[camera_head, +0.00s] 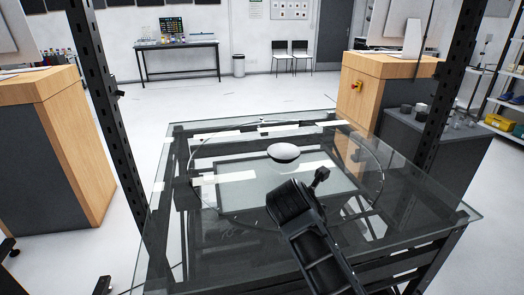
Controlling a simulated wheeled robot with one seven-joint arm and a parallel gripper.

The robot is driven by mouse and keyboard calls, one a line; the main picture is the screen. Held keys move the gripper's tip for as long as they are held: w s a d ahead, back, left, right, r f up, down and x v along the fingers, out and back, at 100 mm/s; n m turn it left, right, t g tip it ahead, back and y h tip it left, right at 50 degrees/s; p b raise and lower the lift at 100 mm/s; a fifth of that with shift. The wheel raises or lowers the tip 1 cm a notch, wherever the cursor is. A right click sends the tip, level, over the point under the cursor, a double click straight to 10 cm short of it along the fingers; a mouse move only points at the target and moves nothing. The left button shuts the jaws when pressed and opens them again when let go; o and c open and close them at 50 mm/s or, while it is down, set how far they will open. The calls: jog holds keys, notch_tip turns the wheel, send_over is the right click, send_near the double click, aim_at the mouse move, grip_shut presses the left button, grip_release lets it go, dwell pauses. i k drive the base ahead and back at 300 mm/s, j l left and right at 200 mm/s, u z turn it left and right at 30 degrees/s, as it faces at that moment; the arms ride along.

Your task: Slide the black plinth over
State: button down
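A white, rounded, dome-like piece (283,150) with a thin dark lower edge sits near the middle of the glass table, inside the round turntable outline (382,180). I cannot make out a separate black plinth with certainty; the dark edge under the white piece may be part of it. My black arm reaches in from the lower right. Its end, with my gripper (320,177), is just in front and to the right of the white piece, with a visible gap. The fingers are too small and dark to tell apart.
The glass tabletop (445,208) has a dark frame and pale strips (225,178). Dark uprights (95,85) stand at left and right. A wooden cabinet (362,95) and a grey unit with small dark items stand at the right. The glass left of the white piece is clear.

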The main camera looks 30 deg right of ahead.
aim_at(281, 153)
jog(key=i, duration=1.05)
